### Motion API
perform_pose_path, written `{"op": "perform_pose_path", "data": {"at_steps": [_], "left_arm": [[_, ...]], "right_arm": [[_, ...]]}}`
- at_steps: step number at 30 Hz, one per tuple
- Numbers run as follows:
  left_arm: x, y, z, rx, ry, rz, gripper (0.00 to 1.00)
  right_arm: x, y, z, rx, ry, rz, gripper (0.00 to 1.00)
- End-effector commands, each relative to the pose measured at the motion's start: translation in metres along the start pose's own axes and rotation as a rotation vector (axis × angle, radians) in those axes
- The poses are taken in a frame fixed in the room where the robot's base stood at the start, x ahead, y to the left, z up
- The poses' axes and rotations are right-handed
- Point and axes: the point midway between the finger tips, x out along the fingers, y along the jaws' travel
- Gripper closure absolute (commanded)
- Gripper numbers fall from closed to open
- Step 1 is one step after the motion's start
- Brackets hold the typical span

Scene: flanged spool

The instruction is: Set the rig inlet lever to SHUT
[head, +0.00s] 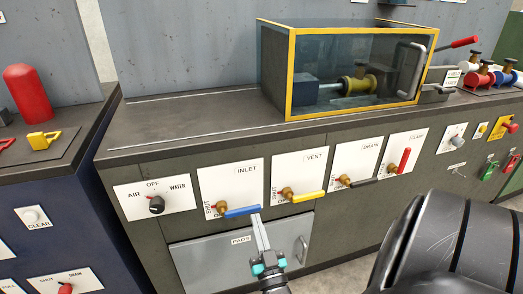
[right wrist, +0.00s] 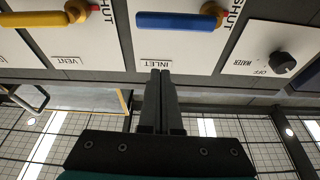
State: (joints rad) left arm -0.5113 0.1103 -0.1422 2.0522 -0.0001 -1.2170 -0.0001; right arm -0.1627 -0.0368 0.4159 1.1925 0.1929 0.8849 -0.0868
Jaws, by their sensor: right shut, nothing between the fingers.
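The inlet lever (head: 242,211) is a blue handle on a brass pivot, on a white panel (head: 245,178) marked INLET. The handle lies roughly level, pointing right from its pivot. The word SHUT stands sideways left of the pivot. My right gripper (head: 259,220) is shut and empty, its fingertips close to the handle's free end; I cannot tell whether they touch. In the right wrist view, which is upside down, the blue handle (right wrist: 178,20) lies beyond the fingertips (right wrist: 160,74), which overlap the panel near the INLET lettering. My left gripper is not in view.
A yellow vent lever (head: 308,196), a dark drain lever (head: 364,182) and an upright red lever (head: 404,160) follow to the right. A black selector knob (head: 156,204) is at left. A grey drawer (head: 210,259) sits below. A yellow-framed glass case (head: 345,65) stands on the bench.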

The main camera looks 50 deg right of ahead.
Motion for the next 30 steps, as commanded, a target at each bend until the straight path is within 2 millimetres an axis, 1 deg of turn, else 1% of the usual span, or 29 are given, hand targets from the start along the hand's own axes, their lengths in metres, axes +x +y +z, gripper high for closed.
{"op": "perform_pose_path", "data": {"at_steps": [1, 3, 6, 9, 27, 30], "left_arm": [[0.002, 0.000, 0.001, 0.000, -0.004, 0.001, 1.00], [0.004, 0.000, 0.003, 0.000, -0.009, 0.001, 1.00], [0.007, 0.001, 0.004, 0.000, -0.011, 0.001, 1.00], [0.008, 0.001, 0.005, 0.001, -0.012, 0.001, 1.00], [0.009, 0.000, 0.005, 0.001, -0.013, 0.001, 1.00], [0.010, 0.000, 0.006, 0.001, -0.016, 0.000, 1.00]], "right_arm": [[-0.010, 0.000, 0.000, 0.000, -0.004, 0.000, 1.00], [-0.020, 0.000, 0.000, 0.000, -0.002, 0.000, 1.00], [-0.030, 0.001, 0.000, -0.001, -0.001, 0.000, 1.00], [-0.036, 0.001, 0.000, 0.000, 0.000, 0.000, 1.00], [-0.037, 0.001, 0.000, 0.000, 0.001, 0.001, 1.00], [-0.037, -0.002, 0.003, 0.001, -0.017, -0.008, 1.00]]}}
